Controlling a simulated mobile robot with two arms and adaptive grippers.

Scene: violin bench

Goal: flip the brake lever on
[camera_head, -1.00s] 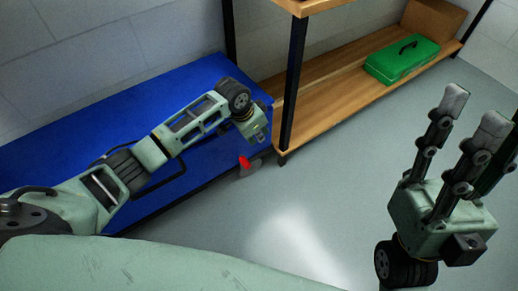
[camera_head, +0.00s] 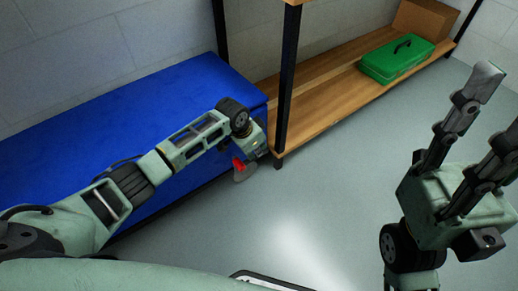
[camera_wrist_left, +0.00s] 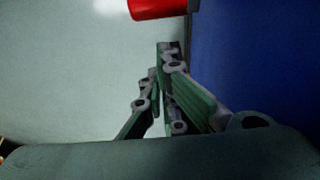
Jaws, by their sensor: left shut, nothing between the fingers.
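The red brake lever (camera_head: 238,164) sits on a grey caster at the lower right corner of the blue bench. In the left wrist view the red lever (camera_wrist_left: 157,8) is cut off by the top edge, beyond my fingertips. My left gripper (camera_head: 262,150) hangs at the bench corner, just right of the lever; its fingers are hard to make out there. In the left wrist view its fingers (camera_wrist_left: 170,48) are shut and empty, with a gap between them and the lever. My right gripper (camera_head: 502,100) is raised at the right, its fingers spread and empty.
The blue bench (camera_head: 110,120) fills the left side. A wooden shelf (camera_head: 335,98) with a black post (camera_head: 287,90) stands close right of the left gripper. A green toolbox (camera_head: 397,62) and a cardboard box (camera_head: 425,18) are on it. The grey floor (camera_head: 330,190) in front is clear.

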